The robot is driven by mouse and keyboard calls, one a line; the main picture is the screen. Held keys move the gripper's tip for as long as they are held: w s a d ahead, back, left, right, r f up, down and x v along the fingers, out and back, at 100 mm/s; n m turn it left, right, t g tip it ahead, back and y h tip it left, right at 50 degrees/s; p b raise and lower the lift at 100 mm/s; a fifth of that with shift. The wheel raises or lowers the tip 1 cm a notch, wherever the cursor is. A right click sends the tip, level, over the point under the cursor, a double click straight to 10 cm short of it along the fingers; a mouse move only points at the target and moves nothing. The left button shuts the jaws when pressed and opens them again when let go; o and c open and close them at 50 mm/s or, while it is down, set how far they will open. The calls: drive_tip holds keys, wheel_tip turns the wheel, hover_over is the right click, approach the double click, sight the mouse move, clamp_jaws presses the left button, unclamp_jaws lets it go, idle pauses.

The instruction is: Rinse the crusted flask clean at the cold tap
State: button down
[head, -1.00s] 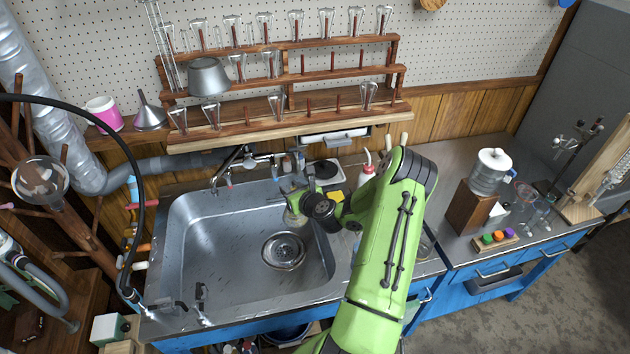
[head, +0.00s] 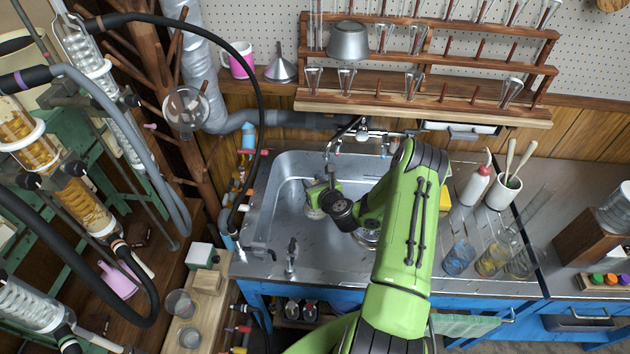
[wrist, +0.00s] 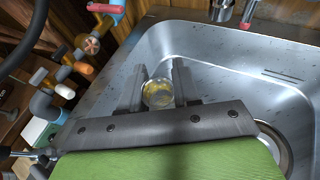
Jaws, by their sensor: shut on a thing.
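My gripper (head: 318,200) is shut on a small round glass flask (wrist: 158,94) with yellow-brown crust inside it. The wrist view shows the flask between the two grey fingers (wrist: 153,93), over the sink basin. In the head view the flask (head: 316,212) is small and partly hidden by the gripper. The steel sink (head: 290,165) lies under both. The chrome tap (head: 364,133) stands at the sink's back edge, behind and right of the gripper. The drain (wrist: 278,145) is to the right of the gripper; my arm partly covers it in the head view.
Small coloured valves (wrist: 108,10) line the wall left of the sink. A wooden glassware rack (head: 430,108) hangs above it. A wash bottle (head: 476,186), a white pot (head: 503,192) and glass flasks (head: 490,262) stand on the right counter. Glass columns and hoses (head: 75,200) crowd the left.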

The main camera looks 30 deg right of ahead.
wheel_tip(320, 180, down, 15)
drive_tip(key=b, duration=1.3)
drive_tip(key=w+d+f+b, duration=0.1)
drive_tip(key=w+d+b, duration=0.1)
drive_tip(key=w+d, duration=0.4)
drive_tip(key=shift+w+d+f, duration=0.2)
drive_tip(key=shift+d, duration=0.65)
drive_tip(key=shift+f, duration=0.1)
drive_tip(key=c, duration=0.7)
unclamp_jaws()
drive_tip(key=shift+c, duration=0.2)
drive_tip(key=shift+s, duration=0.1)
drive_tip(key=p+v, duration=0.3)
drive_tip(key=v, duration=1.2)
drive_tip(key=shift+s, duration=0.25)
drive_tip(key=shift+a, duration=0.1)
